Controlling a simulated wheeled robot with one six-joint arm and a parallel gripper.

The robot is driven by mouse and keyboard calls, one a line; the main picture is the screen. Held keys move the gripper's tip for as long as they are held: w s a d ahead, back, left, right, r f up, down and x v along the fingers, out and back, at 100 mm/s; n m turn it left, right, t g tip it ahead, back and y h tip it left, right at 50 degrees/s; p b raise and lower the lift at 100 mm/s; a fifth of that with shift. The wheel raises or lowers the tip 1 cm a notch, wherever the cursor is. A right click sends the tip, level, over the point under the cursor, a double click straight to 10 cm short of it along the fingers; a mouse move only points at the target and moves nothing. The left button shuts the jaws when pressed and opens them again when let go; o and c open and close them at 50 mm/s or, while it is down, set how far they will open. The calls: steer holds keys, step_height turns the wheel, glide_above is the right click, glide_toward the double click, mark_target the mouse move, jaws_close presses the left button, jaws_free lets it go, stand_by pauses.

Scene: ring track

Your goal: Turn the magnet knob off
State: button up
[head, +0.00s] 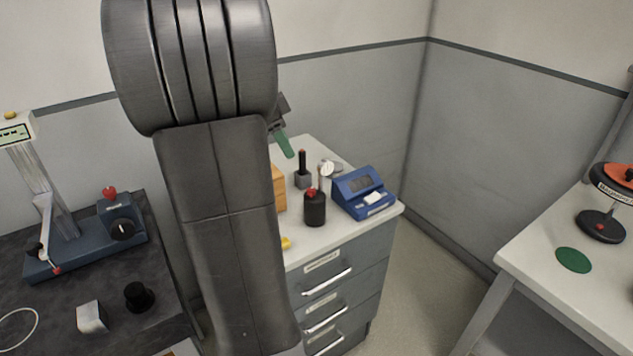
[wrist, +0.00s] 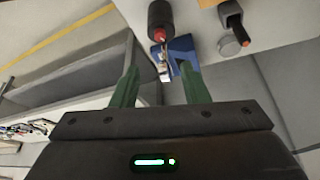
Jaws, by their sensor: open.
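A black knob (head: 122,229) with a pale mark sits on the front of a small blue box at the left, in the head view. It looks like the magnet knob, but I see no readable label on it. Its setting is too small to read. My gripper (wrist: 160,86) is open and empty, with its two green fingers spread in the wrist view. In the head view one green finger (head: 285,145) shows behind my arm, over the back of the white cabinet, far to the right of the knob. The knob is not in the wrist view.
The blue box belongs to a stand (head: 75,250) with an upright column on a dark bench. A black cylinder (head: 139,297) and a metal block (head: 91,317) lie in front. The cabinet holds a dark bottle (head: 315,209) and a blue timer (head: 363,194). My arm hides the middle.

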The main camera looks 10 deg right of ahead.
mark_target(310, 189)
steer(key=x, duration=1.3)
steer(key=shift+d+f, duration=0.1)
steer(key=shift+f, duration=0.2)
steer(key=shift+c, duration=0.2)
jaws_close()
